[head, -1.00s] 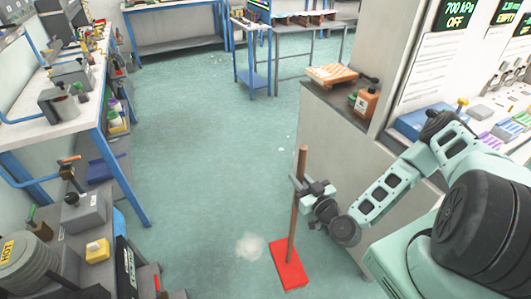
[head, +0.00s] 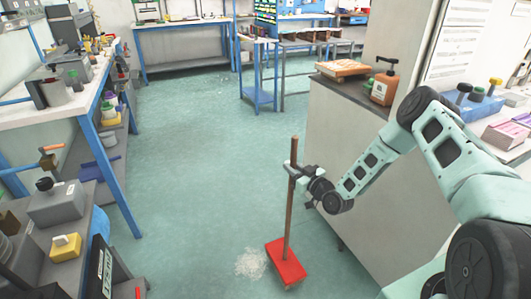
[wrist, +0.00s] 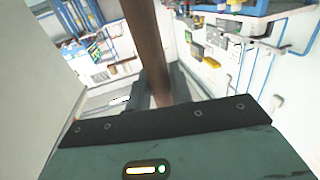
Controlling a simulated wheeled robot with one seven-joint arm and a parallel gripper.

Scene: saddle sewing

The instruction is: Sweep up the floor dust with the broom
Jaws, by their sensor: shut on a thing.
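The broom has an upright brown handle (head: 291,205) and a red head (head: 286,262) with a pale lower edge at the floor. My gripper (head: 293,170) is shut on the handle near its upper part. In the wrist view the handle (wrist: 145,45) runs up between the dark fingers (wrist: 160,88). A pale patch of floor dust (head: 251,263) lies just left of the broom head, very close to its left edge; I cannot tell if they touch. Fainter pale specks (head: 221,92) show on the floor farther back.
A blue-legged workbench (head: 110,150) and low shelves with a grey box (head: 58,205) line the left side. A grey cabinet (head: 345,150) stands at the right behind my arm. Benches (head: 180,40) stand at the back. The green floor (head: 185,150) between them is clear.

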